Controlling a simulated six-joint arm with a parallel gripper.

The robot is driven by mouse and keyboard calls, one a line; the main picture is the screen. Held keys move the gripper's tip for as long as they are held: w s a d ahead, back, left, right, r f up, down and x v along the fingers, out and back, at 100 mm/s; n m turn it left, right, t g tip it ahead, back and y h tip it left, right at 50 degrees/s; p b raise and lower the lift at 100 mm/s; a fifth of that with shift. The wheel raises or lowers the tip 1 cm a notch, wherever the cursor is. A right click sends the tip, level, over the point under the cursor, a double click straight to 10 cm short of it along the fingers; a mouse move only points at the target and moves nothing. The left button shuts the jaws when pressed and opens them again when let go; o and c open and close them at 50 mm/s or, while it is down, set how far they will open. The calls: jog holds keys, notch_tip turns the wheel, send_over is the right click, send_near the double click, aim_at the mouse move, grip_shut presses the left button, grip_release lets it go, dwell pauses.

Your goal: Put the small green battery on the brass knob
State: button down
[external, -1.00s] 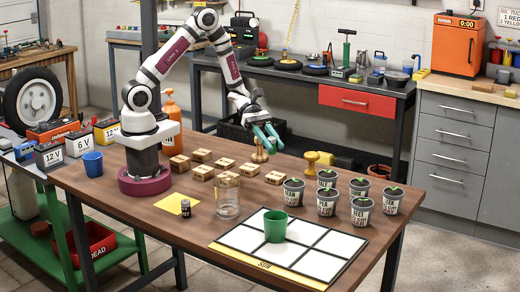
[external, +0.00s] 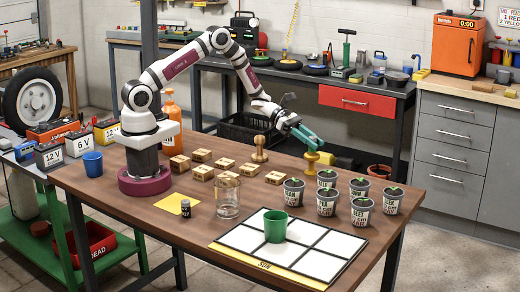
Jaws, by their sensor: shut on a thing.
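My gripper (external: 316,143), with teal fingers, is at the right of the table, pointing down. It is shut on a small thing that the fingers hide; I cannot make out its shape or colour. A yellow brass-coloured knob (external: 311,160) stands upright directly below the fingertips; I cannot tell whether they touch. A second, browner knob-shaped piece (external: 260,150) stands to its left, clear of my gripper. I see no small green battery lying loose on the table.
Several wooden blocks (external: 275,178) lie left of the knob. Several labelled plant pots (external: 327,201) stand in front of it. A glass jar (external: 228,200), a green cup (external: 275,227) on a white grid board (external: 318,266) and a small dark jar (external: 185,208) are nearer the front.

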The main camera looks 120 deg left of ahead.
jog(key=shift+f, duration=0.25)
jog(key=shift+f, duration=0.1)
jog(key=c, duration=0.6)
grip_release()
